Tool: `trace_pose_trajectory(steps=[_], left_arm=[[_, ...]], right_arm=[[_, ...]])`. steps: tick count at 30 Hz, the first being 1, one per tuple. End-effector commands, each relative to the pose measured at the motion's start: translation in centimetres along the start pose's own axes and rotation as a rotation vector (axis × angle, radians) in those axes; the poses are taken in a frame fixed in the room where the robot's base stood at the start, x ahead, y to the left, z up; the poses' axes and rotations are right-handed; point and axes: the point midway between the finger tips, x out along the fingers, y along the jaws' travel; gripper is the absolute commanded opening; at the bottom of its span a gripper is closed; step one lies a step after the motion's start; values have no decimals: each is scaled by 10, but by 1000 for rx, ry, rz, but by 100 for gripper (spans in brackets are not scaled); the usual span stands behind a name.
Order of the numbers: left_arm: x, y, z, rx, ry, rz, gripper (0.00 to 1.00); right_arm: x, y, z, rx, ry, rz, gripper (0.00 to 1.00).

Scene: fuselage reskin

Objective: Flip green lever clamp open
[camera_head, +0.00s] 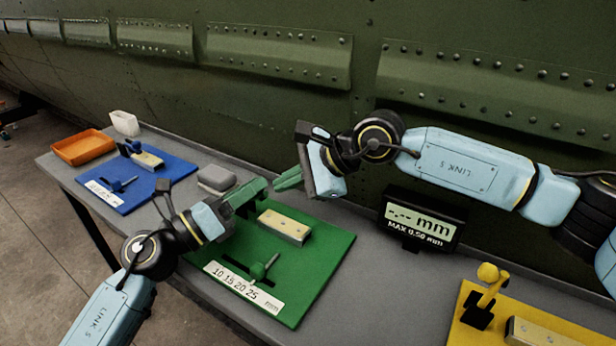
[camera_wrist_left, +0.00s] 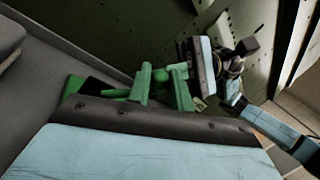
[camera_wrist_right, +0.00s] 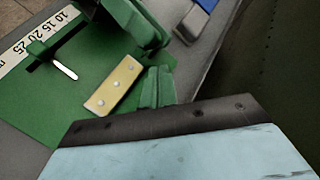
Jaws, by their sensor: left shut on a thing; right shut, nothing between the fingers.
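The green lever clamp (camera_head: 247,194) stands at the back left of the green board (camera_head: 318,252). My left gripper (camera_head: 240,202) is at the clamp and shut on a green part of it, seemingly its lever; green fingers and clamp overlap, so the exact grip and lever angle are unclear. Green parts also show in the left wrist view (camera_wrist_left: 160,85). My right gripper (camera_head: 288,179) is shut and empty, to the right of the clamp and above the board's back edge. Its green fingertips (camera_wrist_right: 157,88) lie together in the right wrist view, apart from the clamp.
A pale drilled block (camera_head: 284,226), a small green slider (camera_head: 260,270) and a number strip (camera_head: 243,287) are on the green board. A gauge display (camera_head: 421,220) stands right. Blue (camera_head: 165,186) and yellow (camera_head: 468,318) boards flank it. The riveted fuselage (camera_head: 300,100) rises behind.

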Motion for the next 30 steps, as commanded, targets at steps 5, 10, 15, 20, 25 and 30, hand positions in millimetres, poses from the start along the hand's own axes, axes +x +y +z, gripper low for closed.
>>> trace_pose_trajectory(steps=[5,10,15,20,25,30], left_arm=[[0,0,0,0,0,1,0],[0,0,0,0,0,1,0],[0,0,0,0,0,1,0],[0,0,0,0,0,1,0],[0,0,0,1,1,0,0],[0,0,-1,1,2,-1,34]], right_arm=[[3,0,12,-1,-1,0,0],[3,0,14,1,-1,0,0],[3,0,14,1,-1,0,0],[6,-4,25,0,-2,0,0],[6,-5,28,-1,-6,-1,0],[6,-5,30,-3,-10,-1,0]])
